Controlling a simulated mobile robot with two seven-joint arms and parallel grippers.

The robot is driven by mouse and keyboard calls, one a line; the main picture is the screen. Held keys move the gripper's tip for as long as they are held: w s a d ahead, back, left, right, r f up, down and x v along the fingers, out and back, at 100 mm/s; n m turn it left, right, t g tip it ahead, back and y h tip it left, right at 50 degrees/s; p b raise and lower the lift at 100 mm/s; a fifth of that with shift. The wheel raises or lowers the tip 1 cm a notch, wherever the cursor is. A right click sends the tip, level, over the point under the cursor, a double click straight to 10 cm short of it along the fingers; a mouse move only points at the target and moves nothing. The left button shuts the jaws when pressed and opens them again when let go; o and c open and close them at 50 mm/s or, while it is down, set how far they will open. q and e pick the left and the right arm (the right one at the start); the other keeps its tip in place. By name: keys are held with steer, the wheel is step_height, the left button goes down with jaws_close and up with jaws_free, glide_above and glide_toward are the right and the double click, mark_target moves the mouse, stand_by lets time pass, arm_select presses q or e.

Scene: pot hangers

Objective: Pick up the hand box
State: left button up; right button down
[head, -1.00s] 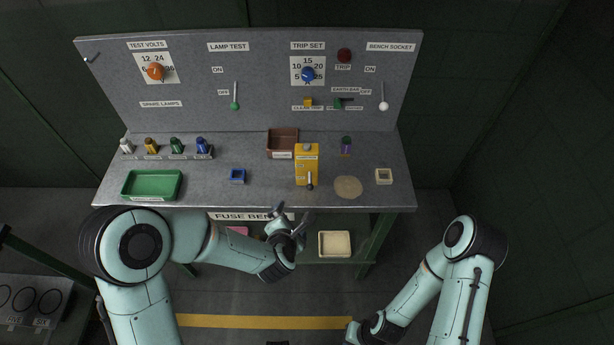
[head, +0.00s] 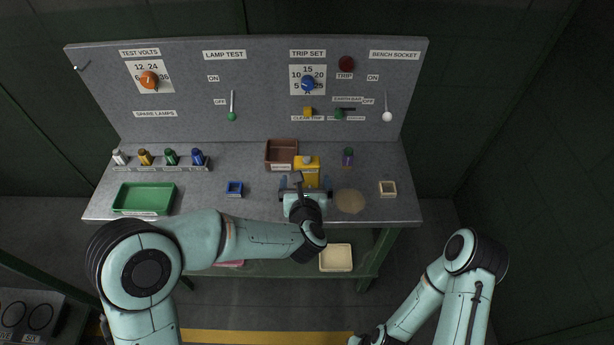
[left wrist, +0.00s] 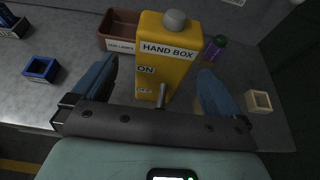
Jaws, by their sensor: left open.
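The hand box (head: 306,165) is a yellow upright box with a grey knob on top. It stands on the grey bench top, in front of and right of the brown tray. In the left wrist view the hand box (left wrist: 168,62) shows its "HAND BOX" label, ON and OFF marks and a small grey lever on its front. My left gripper (head: 305,184) is open just in front of it. In the left wrist view its two blue fingers (left wrist: 155,88) are spread to the left and right of the box, with gaps visible. The gripper hides the box's lower front in the head view.
Near the box are the brown tray (head: 269,153), a purple and green lamp (head: 348,157), a round tan mat (head: 349,201), a blue holder (head: 234,188) and a cream holder (head: 388,188). A green tray (head: 144,211) lies at left. The upright panel (head: 270,110) stands behind.

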mark_target(307, 179)
arm_select(q)
steer(key=p+x, duration=0.1)
steer(key=x, duration=0.4)
steer(key=shift+w+d+f+p, duration=0.1)
steer(key=shift+d+f+p, duration=0.05)
steer(key=shift+f+p, duration=0.25)
arm_select(e)
steer(key=shift+w+r, duration=0.25)
steer(key=shift+r, duration=0.25)
steer(key=shift+w+r, duration=0.2)
steer(key=shift+r, duration=0.3)
arm_select(q)
steer(key=shift+r, duration=0.1)
steer(key=c, duration=1.2)
